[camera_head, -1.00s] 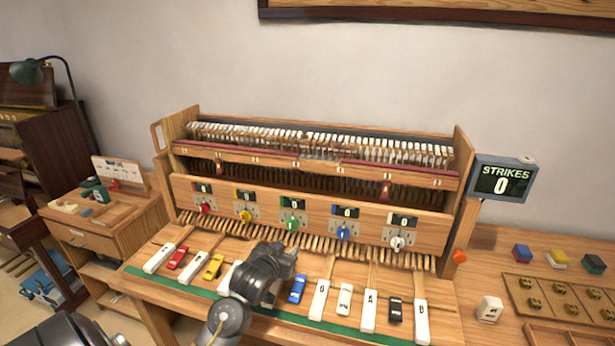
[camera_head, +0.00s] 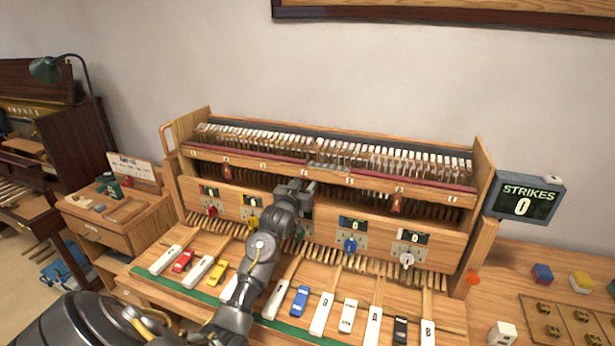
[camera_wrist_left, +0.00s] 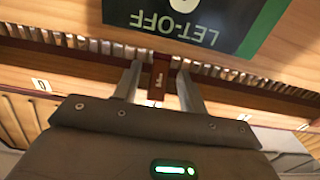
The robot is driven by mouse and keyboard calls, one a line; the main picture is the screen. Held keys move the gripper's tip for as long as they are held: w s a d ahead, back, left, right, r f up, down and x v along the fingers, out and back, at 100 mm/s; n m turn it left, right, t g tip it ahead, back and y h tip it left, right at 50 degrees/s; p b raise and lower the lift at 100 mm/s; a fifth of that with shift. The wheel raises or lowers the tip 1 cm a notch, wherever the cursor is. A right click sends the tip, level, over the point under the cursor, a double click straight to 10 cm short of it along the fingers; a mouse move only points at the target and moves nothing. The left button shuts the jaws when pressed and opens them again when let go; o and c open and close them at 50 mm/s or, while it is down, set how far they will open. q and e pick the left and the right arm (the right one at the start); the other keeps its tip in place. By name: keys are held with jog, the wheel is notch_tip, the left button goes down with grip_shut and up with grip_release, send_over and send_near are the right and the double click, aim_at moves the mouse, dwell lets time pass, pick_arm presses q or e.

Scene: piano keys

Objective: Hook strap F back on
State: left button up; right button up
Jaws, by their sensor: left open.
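My left gripper (camera_head: 302,186) is raised in front of the middle of the wooden piano action, at the long rail (camera_head: 330,178). In the left wrist view my left gripper (camera_wrist_left: 158,85) is open, its two fingers on either side of a dark red-brown tab (camera_wrist_left: 159,78) with small, unreadable writing. I cannot tell whether the fingers touch it, or whether it is strap F. Two similar reddish tabs hang below the rail, one at left (camera_head: 227,170) and one at right (camera_head: 396,203). My right gripper is not in view.
A dark green-edged LET-OFF panel (camera_wrist_left: 195,22) is close to the gripper. Knobs, including a blue one (camera_head: 350,244), line the front board. Keys and small coloured cars, including a blue one (camera_head: 300,300), lie below. The strikes display (camera_head: 525,203) reads 0.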

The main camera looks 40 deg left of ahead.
aim_at(306, 180)
pick_arm(q)
jog(key=shift+w+a+r, duration=0.15)
jog(key=shift+w+a, duration=0.1)
jog(key=shift+w, duration=0.35)
jog(key=shift+p+x, duration=0.3)
jog(key=shift+x, duration=0.7)
jog(key=shift+c, duration=0.4)
